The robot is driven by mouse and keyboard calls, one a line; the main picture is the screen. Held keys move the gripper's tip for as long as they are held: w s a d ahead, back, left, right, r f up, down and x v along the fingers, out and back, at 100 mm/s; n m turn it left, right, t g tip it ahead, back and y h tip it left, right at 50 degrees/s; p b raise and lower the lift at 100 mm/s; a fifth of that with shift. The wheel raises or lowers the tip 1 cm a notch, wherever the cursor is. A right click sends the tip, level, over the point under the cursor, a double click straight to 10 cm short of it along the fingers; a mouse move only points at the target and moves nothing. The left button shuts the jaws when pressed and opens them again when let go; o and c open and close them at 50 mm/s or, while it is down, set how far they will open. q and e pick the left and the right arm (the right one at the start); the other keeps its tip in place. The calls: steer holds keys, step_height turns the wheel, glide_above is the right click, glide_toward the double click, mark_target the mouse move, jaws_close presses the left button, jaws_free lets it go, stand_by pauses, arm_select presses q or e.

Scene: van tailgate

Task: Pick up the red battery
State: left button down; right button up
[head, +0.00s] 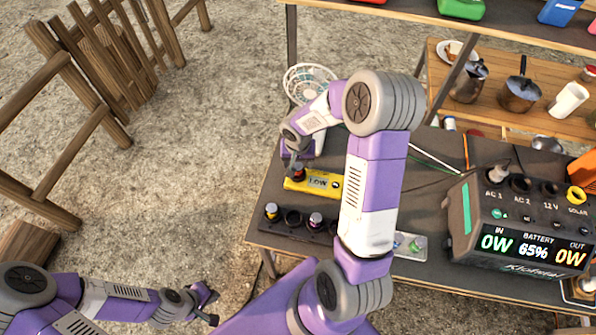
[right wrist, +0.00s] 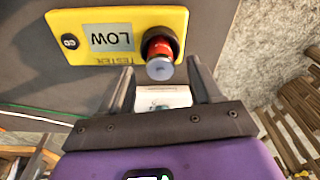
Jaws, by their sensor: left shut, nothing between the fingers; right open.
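The red battery (right wrist: 158,49) stands in the round socket of the yellow tester (right wrist: 70,22), with its grey end toward the camera. The tester's display reads LOW. In the head view the red battery (head: 299,172) is at the left end of the yellow tester (head: 320,184). My right gripper (right wrist: 160,68) is open, with its fingertips on either side of the battery's near end, and I see a gap at each side. In the head view my right gripper (head: 292,168) is partly hidden by its own wrist. My left gripper (head: 212,304) is shut and empty, low and left of the bench.
A black rack (head: 292,228) with several sockets and some batteries lies in front of the tester. A power station (head: 520,235) stands at the right of the bench. A white wire fan (head: 311,82) is behind the tester. Wooden fencing (head: 75,110) is at the left.

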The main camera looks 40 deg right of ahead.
step_height(320, 180, down, 2)
steer(key=shift+w+d+f, duration=0.1)
steer(key=shift+w+f, duration=0.05)
steer(key=shift+f, duration=0.1)
steer(key=shift+r, duration=0.1)
jaws_close()
